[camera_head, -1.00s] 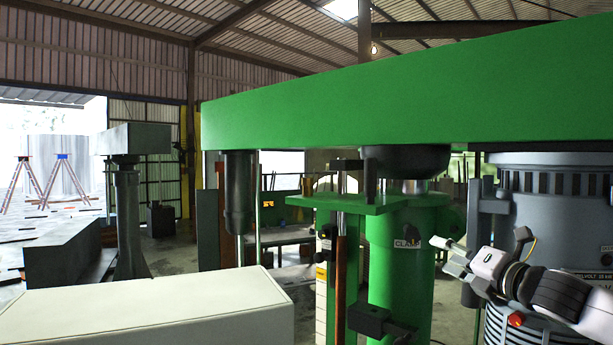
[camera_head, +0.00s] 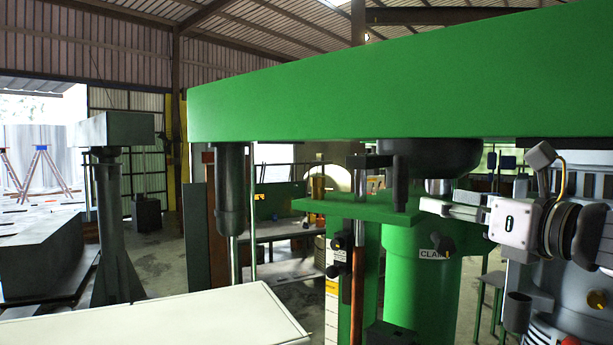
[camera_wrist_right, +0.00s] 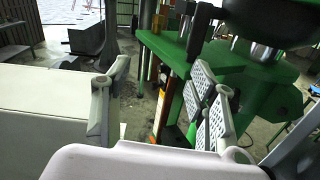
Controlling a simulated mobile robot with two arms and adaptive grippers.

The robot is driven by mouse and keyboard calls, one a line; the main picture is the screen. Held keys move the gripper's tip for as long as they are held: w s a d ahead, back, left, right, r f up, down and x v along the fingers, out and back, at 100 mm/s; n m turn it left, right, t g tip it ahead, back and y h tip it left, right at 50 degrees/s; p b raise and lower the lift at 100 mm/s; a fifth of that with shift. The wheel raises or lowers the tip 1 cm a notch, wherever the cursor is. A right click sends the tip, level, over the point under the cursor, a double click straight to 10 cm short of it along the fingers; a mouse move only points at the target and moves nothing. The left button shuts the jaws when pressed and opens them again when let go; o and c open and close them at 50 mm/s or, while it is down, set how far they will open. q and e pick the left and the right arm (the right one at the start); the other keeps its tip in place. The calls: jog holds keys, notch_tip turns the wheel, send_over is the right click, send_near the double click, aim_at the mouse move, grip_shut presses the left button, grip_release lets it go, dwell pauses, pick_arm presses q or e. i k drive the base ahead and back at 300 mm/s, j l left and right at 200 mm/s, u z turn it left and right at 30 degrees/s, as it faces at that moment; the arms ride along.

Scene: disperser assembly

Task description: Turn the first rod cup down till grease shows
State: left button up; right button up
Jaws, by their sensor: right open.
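My right gripper (camera_head: 447,207) is in front of the green column, just below the dark round housing under the beam. In the wrist view its two fingers (camera_wrist_right: 158,98) are spread wide with nothing between them. A dark sleeve (camera_head: 230,185) hangs from the beam with a bright steel rod (camera_head: 234,249) below it. A shorter dark cylinder (camera_head: 400,184) stands over the green plate (camera_head: 345,207), left of the gripper and apart from it. I cannot make out for certain which part is the first rod cup, and no grease is visible. My left gripper is not in view.
The large green beam (camera_head: 390,85) spans overhead. The green column (camera_head: 425,285) and grey motor (camera_head: 575,300) crowd the right side. A pale flat-topped box (camera_head: 170,320) fills the lower left. Black knobs (camera_head: 340,243) stick out on the green post.

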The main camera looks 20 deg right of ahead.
aim_at(315, 181)
jog(key=i, duration=0.9)
jog(key=j, duration=0.05)
